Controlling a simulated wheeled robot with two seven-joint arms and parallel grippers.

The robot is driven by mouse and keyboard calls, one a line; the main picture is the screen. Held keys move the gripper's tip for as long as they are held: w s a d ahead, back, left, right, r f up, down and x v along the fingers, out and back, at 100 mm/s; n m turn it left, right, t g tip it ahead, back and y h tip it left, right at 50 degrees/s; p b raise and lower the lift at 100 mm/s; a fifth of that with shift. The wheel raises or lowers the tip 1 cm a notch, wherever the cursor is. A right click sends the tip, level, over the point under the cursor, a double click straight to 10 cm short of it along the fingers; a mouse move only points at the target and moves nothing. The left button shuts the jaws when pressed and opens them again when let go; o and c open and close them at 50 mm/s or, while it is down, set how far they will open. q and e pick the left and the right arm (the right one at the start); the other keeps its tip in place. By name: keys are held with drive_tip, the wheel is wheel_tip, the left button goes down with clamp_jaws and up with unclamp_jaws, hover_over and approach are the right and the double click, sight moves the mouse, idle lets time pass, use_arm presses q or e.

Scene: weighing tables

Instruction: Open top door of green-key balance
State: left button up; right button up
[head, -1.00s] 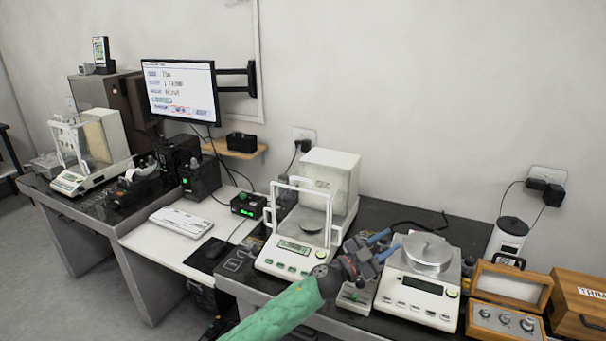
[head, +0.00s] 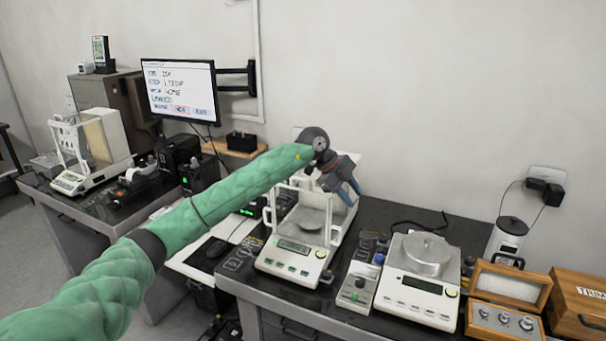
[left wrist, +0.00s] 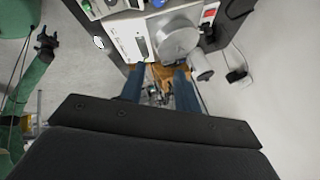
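The balance with a row of green keys (head: 286,268) stands in the middle of the dark table, with a clear, white-framed draft shield (head: 273,212) around its pan. My left forearm and gripper hide the upper back part of the shield, so the state of its top door cannot be told. My left gripper (head: 351,198) is above the right rear of this balance, its blue fingers pointing down and right. In the left wrist view its two fingers (left wrist: 159,82) are apart with nothing between them. A dark gripper on a green arm, apparently my right one (left wrist: 46,42), shows small at left there.
An open-pan balance (head: 417,288) and a small grey control box (head: 357,286) stand to the right. Wooden weight boxes (head: 503,318) and a white jar (head: 508,238) are further right. A monitor (head: 179,90) hangs at back left, with another shielded balance (head: 88,155) at far left.

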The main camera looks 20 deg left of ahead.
sight(303, 179)
use_arm(q)
drive_tip(key=w+a+r+n+y, duration=0.1)
drive_tip(key=a+r+n+y, duration=0.15)
drive_tip(key=a+r, duration=0.4)
drive_tip(key=w+a+r+n+y, duration=0.1)
drive_tip(key=a+r+n+y, duration=0.2)
drive_tip(key=a, duration=0.7)
drive_tip(key=shift+m+y, duration=0.45)
drive_tip(key=shift+y, duration=0.2)
drive_tip(key=p+x, duration=0.3)
drive_tip(key=x, duration=0.3)
drive_tip(key=shift+s, duration=0.1)
drive_tip(key=shift+s+p+x, duration=0.2)
drive_tip(key=shift+p+x, duration=0.1)
drive_tip(key=shift+x, duration=0.75)
use_arm(e)
wheel_tip(303, 179, down, 7)
drive_tip(key=s+d, duration=0.3)
drive_tip(key=shift+t, duration=0.3)
use_arm(q)
drive_tip(key=shift+w, duration=0.15)
clamp_jaws()
